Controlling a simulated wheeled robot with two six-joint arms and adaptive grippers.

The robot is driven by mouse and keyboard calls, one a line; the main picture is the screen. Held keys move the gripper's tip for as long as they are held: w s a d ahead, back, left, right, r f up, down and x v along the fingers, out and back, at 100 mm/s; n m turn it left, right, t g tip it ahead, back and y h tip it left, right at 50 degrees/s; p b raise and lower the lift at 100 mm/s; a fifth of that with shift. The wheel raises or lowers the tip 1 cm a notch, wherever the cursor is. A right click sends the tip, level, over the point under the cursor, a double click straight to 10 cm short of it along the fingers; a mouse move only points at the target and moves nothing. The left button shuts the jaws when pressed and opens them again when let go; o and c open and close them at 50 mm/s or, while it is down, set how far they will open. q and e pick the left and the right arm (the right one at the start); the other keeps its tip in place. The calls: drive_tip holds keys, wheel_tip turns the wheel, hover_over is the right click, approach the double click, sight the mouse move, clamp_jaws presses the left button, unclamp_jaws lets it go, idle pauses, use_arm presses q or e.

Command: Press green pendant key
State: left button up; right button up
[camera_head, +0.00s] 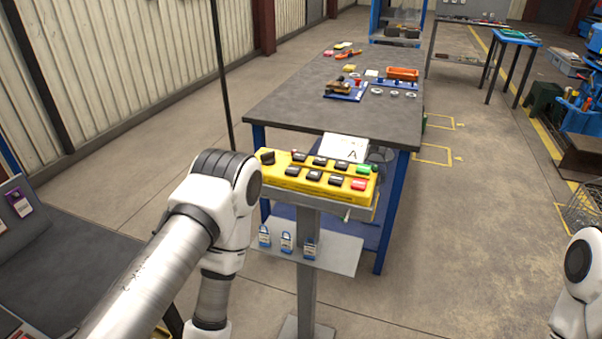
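A yellow pendant (270,179) lies on top of a grey post stand in the middle of the camera_head view. It carries two rows of mostly black keys and a dark knob at its left end. The green key (362,169) is at the right end of the far row. A red key (359,184) is just in front of it. My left arm comes in from the lower left; its elbow is beside the pendant's left end and its forearm runs down out of the picture. My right arm shows only at the lower right edge. Neither gripper is visible.
A white card marked A (345,148) stands behind the pendant. A shelf with several blue padlocks (286,243) is on the post (307,270). A dark workbench (290,105) with parts stands behind. A wire basket (585,205) is at right. Floor right of the stand is clear.

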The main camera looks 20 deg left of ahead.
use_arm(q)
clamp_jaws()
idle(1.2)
